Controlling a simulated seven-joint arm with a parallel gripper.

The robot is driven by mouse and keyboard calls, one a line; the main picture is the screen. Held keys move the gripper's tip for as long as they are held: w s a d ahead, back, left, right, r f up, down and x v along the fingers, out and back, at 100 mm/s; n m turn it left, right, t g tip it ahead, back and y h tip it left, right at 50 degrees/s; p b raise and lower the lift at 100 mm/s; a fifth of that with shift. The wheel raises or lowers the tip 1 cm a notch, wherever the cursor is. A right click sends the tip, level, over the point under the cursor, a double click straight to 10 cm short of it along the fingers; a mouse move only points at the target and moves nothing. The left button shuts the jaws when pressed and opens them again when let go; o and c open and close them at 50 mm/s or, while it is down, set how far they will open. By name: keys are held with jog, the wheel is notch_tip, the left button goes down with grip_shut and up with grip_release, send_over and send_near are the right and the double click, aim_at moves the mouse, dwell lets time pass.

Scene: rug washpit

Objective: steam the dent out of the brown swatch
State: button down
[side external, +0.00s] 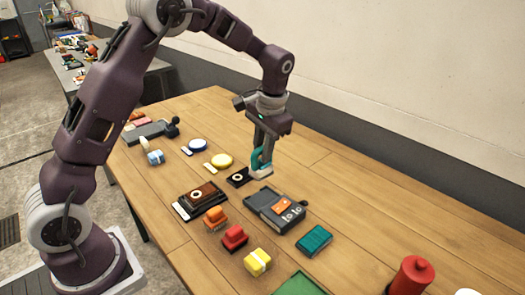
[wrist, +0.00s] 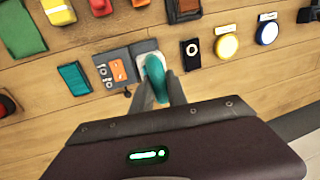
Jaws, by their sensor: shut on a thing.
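My gripper (side external: 263,148) is shut on a teal-handled iron with a pale base (side external: 261,172). In the wrist view, the iron's teal handle (wrist: 155,76) sits between my two fingers (wrist: 160,90). The iron is at the end of a grey dock (side external: 262,205) with an orange panel; I cannot tell whether it touches the dock. The brown swatch (side external: 201,194) lies on a dark board to the left of the dock, with a pale ring on it. In the wrist view, the brown swatch (wrist: 187,6) is cut off by the top edge.
A black swatch with a white ring (side external: 238,177) lies close to the iron. Yellow (side external: 221,160) and blue (side external: 198,145) round pads are beyond it. Orange (side external: 215,215), red (side external: 234,237) and yellow (side external: 257,262) brushes and a teal pad (side external: 314,240) lie nearer. The right rear table is clear.

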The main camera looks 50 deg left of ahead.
jog(key=s+a+n+g, duration=0.2)
jog(key=s+a+n, duration=0.85)
jog(key=s, duration=0.65)
jog(key=shift+m+h, duration=0.3)
jog(key=shift+m, duration=0.45)
jog(key=shift+w+a+f, duration=0.1)
jog(key=shift+a+f, duration=0.15)
jog(key=shift+f, duration=0.7)
jog(key=shift+w+a+f, duration=0.1)
jog(key=shift+a+f, duration=0.15)
jog(key=shift+f, duration=0.65)
jog(key=shift+w+a+f, duration=0.1)
jog(key=shift+a+f, duration=0.15)
jog(key=shift+f, duration=0.7)
jog(key=shift+w+f, duration=0.55)
jog(key=shift+w, duration=0.4)
jog(key=shift+w+f, duration=0.2)
jog(key=shift+w, duration=0.4)
jog(key=shift+w+f, duration=0.15)
jog(key=shift+w, duration=0.4)
jog(key=shift+s+r, duration=0.1)
jog(key=shift+s, duration=1.95)
jog(key=s+a+v, duration=0.1)
jog(key=v, duration=0.6)
jog(key=shift+s+r, duration=0.15)
jog(key=shift+r, duration=0.45)
jog(key=shift+s+f, duration=0.1)
jog(key=shift+f, duration=0.1)
